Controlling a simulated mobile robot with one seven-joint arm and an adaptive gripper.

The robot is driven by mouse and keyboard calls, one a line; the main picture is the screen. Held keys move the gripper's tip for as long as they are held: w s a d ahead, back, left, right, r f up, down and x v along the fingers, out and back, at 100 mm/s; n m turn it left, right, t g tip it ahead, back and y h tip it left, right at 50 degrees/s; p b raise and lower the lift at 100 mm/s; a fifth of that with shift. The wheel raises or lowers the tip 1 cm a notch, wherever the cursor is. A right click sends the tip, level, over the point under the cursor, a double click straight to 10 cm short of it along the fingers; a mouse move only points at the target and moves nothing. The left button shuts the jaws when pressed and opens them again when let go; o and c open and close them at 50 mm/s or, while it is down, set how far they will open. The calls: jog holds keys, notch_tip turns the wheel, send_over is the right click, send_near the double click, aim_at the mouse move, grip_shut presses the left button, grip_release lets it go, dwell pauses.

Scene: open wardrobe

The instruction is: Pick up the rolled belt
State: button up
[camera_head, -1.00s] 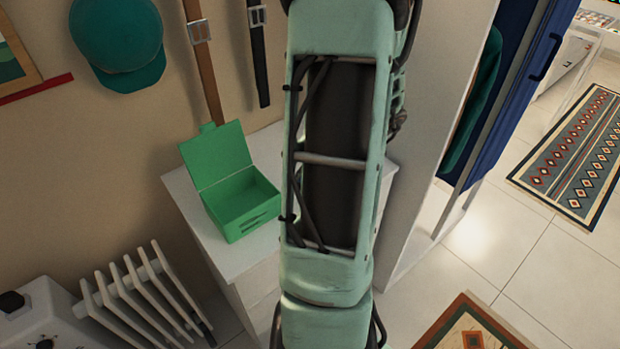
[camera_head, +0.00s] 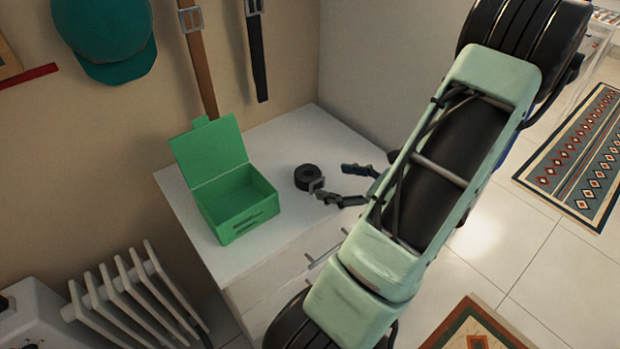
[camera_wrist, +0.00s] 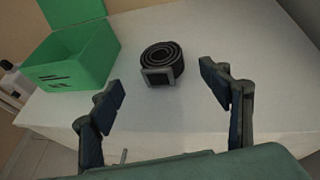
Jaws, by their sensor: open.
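The rolled belt (camera_head: 307,177) is a black coil with a grey buckle, lying on the white dresser top to the right of the green box. In the wrist view the belt (camera_wrist: 163,56) lies ahead of my fingers, centred between them, with its buckle facing me. My gripper (camera_head: 332,182) is open and empty. It comes in from the right, low over the dresser, with one fingertip close to the buckle in the head view. In the wrist view my gripper (camera_wrist: 163,82) has its two fingers spread wide, on either side of the belt's line. Contact cannot be told.
An open green box (camera_head: 238,200) with raised lid stands left of the belt on the dresser (camera_head: 290,140). A radiator (camera_head: 135,295) is at lower left. Belts and a teal cap (camera_head: 104,40) hang on the wall behind. A wall panel rises behind the dresser.

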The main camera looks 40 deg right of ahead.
aim_at(314, 175)
jog(key=x, duration=0.4)
jog(key=shift+w+a+f, duration=0.1)
jog(key=shift+w, duration=0.05)
jog(key=x, duration=0.5)
jog(key=shift+w, duration=0.15)
jog(key=c, duration=1.4)
jog(key=shift+r, duration=0.25)
